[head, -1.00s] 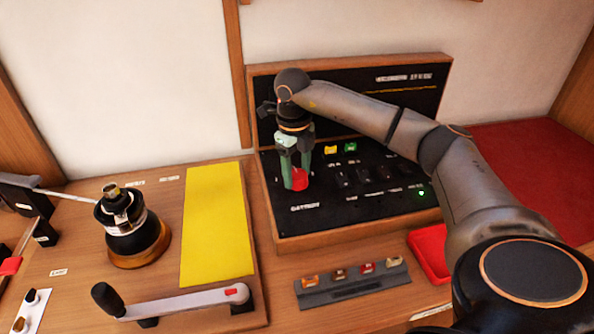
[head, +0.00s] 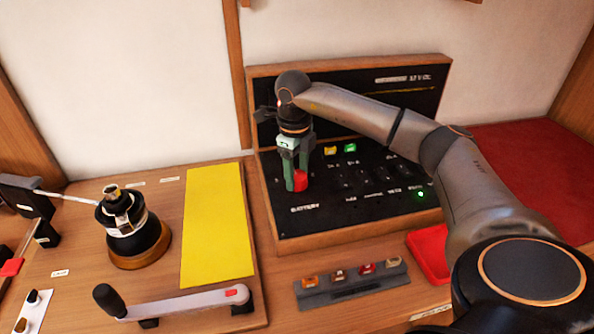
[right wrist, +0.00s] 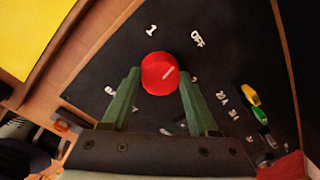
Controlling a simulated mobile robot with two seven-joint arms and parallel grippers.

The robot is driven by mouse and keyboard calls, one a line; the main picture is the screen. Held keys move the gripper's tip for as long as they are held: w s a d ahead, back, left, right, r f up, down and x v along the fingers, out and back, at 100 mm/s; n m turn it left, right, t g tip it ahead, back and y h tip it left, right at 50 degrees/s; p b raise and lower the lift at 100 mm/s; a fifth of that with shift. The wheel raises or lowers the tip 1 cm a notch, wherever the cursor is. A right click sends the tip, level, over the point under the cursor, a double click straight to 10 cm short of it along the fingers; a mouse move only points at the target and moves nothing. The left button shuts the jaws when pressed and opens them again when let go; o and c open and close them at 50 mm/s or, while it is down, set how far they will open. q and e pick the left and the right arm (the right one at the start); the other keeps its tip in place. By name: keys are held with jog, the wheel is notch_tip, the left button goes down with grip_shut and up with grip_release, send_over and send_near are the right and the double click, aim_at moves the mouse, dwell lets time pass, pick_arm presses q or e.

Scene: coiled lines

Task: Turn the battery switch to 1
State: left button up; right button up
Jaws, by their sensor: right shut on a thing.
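The battery switch is a red round knob (head: 300,181) at the left of the black panel, above the printed BATTERY label (head: 305,208). In the right wrist view, the knob (right wrist: 155,70) has a white pointer line slanting up and right, toward the OFF mark (right wrist: 197,39). The 1 mark (right wrist: 152,31) is to the left of OFF. My right gripper (head: 295,178) points down at the panel, with its green fingers shut on the knob's sides. My left gripper is not in view.
Small black switches and a yellow (head: 330,150) and a green piece (head: 350,147) are right of the knob. A fuse block (head: 352,287) and red tray (head: 428,255) stand in front. A crank handle (head: 180,302) and yellow sheet (head: 215,225) lie left.

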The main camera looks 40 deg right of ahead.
aim_at(299, 178)
jog(key=n, duration=0.5)
jog(key=shift+r+p, duration=0.1)
jog(key=shift+p, duration=0.3)
jog(key=shift+n+t, duration=0.3)
jog(key=shift+n, duration=2.1)
jog(key=o, duration=1.4)
jog(key=r, duration=1.2)
jog(key=shift+s+a+r, duration=0.1)
jog(key=shift+s+r, duration=0.1)
jog(key=shift+s, duration=0.15)
jog(key=shift+s+f, duration=0.1)
